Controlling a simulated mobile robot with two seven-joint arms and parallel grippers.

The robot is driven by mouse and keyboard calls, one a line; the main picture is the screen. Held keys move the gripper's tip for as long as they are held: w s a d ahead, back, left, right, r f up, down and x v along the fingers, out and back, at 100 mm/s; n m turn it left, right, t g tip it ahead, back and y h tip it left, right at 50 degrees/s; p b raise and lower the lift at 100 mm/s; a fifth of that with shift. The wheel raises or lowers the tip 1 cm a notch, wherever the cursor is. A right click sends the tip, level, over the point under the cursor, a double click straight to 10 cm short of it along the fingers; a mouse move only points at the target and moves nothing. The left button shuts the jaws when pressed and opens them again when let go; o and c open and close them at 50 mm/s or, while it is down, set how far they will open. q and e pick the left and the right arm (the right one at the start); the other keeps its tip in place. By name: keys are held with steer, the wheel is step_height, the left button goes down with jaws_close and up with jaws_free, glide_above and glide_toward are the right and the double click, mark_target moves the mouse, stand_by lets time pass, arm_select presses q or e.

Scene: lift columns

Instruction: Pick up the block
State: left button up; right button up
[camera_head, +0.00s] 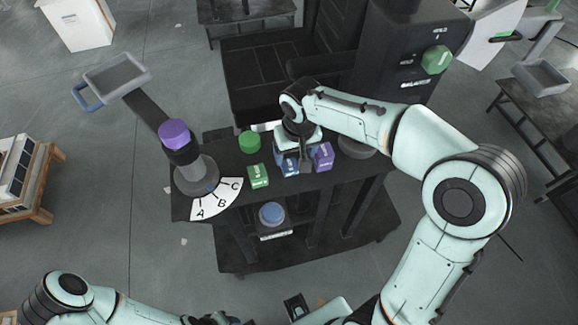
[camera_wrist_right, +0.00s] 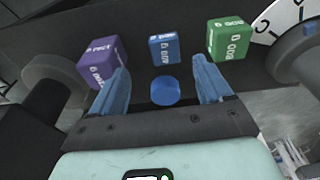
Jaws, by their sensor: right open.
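Three cube blocks with white print stand in a row on the dark bench: a green block (camera_head: 258,176), a blue block (camera_head: 290,167) and a purple block (camera_head: 323,156). In the right wrist view the purple block (camera_wrist_right: 101,61) is left, the blue block (camera_wrist_right: 163,49) centre and the green block (camera_wrist_right: 229,38) right. My right gripper (camera_wrist_right: 161,66) is open, its blue fingers apart, with the blue block appearing between and beyond the tips. In the head view the right gripper (camera_head: 293,158) partly hides the blue block. My left gripper (camera_head: 213,320) is mostly cut off at the bottom edge.
A purple-topped lever (camera_head: 174,133) stands at the bench's left end beside a white A-B-C dial (camera_head: 215,201). A green cylinder (camera_head: 250,141) stands behind the green block. A blue round button (camera_head: 272,213) is lower down. A dark cabinet (camera_head: 410,50) rises behind.

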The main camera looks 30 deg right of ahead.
mark_target(289, 164)
steer(key=f, duration=0.2)
steer(key=w+f, duration=0.1)
steer(key=f, duration=0.1)
steer(key=w+f, duration=0.1)
steer(key=f, duration=0.2)
steer(key=shift+a+f, duration=0.1)
steer(key=shift+a, duration=0.05)
steer(key=c, duration=1.2)
steer(key=shift+c, duration=1.3)
